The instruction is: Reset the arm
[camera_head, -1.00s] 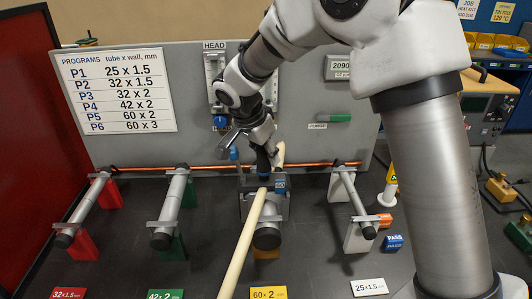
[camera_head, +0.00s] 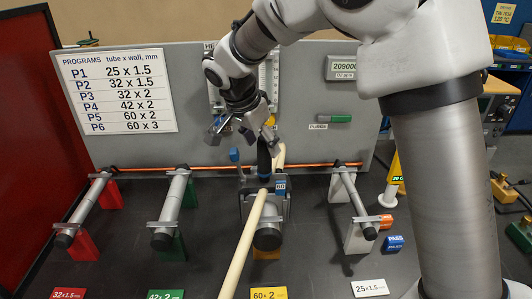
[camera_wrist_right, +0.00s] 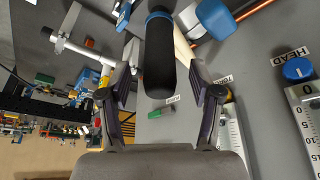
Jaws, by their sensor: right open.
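My right gripper (camera_head: 245,143) is open and empty, just above and behind a black upright handle (camera_head: 263,158) at the middle station. In the right wrist view, the two fingers of this gripper (camera_wrist_right: 160,88) stand apart, one on each side of the black handle (camera_wrist_right: 158,62) with its blue collar. No grip on the handle shows. My right arm reaches in from the upper right of the head view. My left gripper is not in view.
A pale rod (camera_head: 243,245) lies across the middle station, beside the yellow 60 x 2 label (camera_head: 269,293). Tubes on stands flank it: two at left (camera_head: 172,205) and one at right (camera_head: 350,200). An orange tube (camera_head: 220,168) runs before the grey panel (camera_head: 300,75).

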